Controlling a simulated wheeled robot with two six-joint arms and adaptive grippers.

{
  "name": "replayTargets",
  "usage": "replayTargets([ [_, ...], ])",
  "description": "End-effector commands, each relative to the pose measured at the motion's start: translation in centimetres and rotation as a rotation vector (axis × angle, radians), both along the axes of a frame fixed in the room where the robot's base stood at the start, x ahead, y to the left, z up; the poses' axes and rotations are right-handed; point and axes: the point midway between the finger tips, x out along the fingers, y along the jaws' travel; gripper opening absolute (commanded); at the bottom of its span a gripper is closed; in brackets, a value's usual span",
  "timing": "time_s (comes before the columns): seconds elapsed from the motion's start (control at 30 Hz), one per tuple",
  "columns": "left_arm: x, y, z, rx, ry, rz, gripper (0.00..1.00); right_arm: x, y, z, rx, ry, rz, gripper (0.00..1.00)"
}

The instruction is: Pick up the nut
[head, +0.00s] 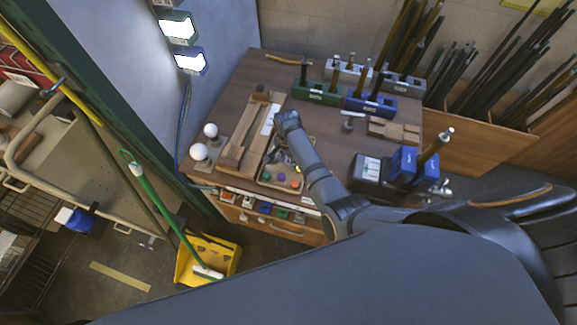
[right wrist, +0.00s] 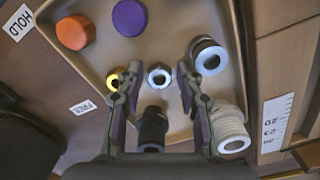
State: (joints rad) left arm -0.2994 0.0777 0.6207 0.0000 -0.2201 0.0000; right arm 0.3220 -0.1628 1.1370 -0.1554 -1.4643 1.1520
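A small silver hex nut (right wrist: 159,76) lies flat on the floor of the shallow tan tray (right wrist: 175,28) in the right wrist view. My right gripper (right wrist: 159,84) is open above the tray. One fingertip is on each side of the nut, with a clear gap to both. In the head view the tray (head: 265,184) is near the front of the wooden workbench. My right gripper (head: 284,155) points down over it and is partly hidden by its own arm. The nut is too small to make out there. My left gripper is not in view.
Around the nut lie a brass ring (right wrist: 115,79) by the left finger, a black socket (right wrist: 208,56), another black socket (right wrist: 152,128), a white socket (right wrist: 230,130), an orange cap (right wrist: 75,32) and a purple cap (right wrist: 129,17). White bulbs (head: 199,151) stand at the bench's left.

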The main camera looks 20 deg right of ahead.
Motion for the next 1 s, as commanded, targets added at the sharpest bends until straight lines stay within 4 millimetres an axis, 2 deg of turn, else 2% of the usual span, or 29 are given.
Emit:
replayTargets([
  [0.17, 0.0, 0.0, 0.2, 0.0, 0.0, 0.0, 0.4, 0.0, 0.0, 0.2, 0.0, 0.0, 0.0, 0.35],
  [0.4, 0.0, 0.0, 0.2, 0.0, 0.001, 0.0, 0.4, 0.0, 0.0, 0.2, 0.0, 0.0, 0.0, 0.03],
  [0.43, 0.0, 0.0, 0.2, 0.0, 0.001, 0.0, 0.4, 0.0, 0.0, 0.2, 0.0, 0.0, 0.0, 0.01],
  [0.77, -0.1, 0.1, 0.2, 0.002, 0.001, -0.001, 0.4, 0.1, 0.1, 0.9, 0.0, -0.001, 0.0, 0.01],
  [0.93, -0.1, 0.2, 0.3, 0.002, 0.001, -0.001, 0.4, 0.1, 0.1, 3.6, 0.002, -0.004, -0.001, 0.01],
  [1.0, -0.1, 0.2, 0.3, 0.002, 0.002, -0.001, 0.4, -0.9, -0.7, 4.6, 0.0, -0.001, -0.002, 0.01],
])
